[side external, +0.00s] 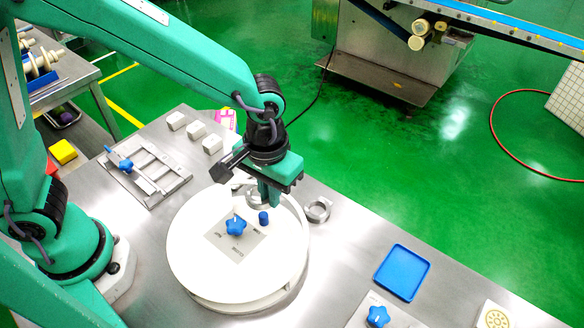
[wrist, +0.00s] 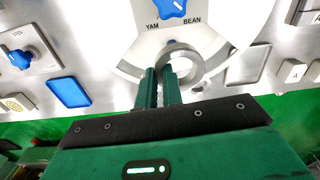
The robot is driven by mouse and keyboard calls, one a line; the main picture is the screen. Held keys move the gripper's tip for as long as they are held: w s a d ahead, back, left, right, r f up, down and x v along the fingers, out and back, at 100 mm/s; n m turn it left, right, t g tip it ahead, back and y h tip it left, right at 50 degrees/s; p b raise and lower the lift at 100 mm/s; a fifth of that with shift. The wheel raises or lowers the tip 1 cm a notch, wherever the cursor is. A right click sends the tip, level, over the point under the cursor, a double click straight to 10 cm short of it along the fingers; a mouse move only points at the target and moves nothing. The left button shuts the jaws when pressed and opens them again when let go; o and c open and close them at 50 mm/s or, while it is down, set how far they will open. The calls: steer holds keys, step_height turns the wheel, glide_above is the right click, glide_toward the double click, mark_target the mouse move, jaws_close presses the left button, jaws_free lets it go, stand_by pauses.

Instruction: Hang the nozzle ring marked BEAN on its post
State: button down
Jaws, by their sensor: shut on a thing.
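My gripper (side external: 270,197) points down over the far rim of the white round machine top (side external: 190,250). It is shut on a grey metal nozzle ring (side external: 256,198). In the wrist view the ring (wrist: 180,58) shows just beyond the green fingertips (wrist: 159,78); I cannot read a mark on it. A short blue peg (side external: 263,218) stands close in front of the ring, apart from the blue star knob (side external: 236,226). The knob's plate reads YAM and BEAN in the wrist view. A second grey ring (side external: 318,209) lies on the steel table, right of the machine top.
A blue tray (side external: 402,272) and another blue knob (side external: 378,317) are at the right. A metal frame with a blue knob (side external: 145,171) lies at the left. Several pale blocks (side external: 195,130) stand behind it. The steel table (side external: 345,235) is bare between the second ring and the tray.

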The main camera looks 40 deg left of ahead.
mark_target(273, 228)
steer(key=shift+f, duration=1.8)
steer(key=shift+f, duration=2.15)
stand_by(1.3)
steer(key=c, duration=1.1)
jaws_free()
steer(key=shift+r, duration=0.15)
steer(key=shift+r, duration=3.9)
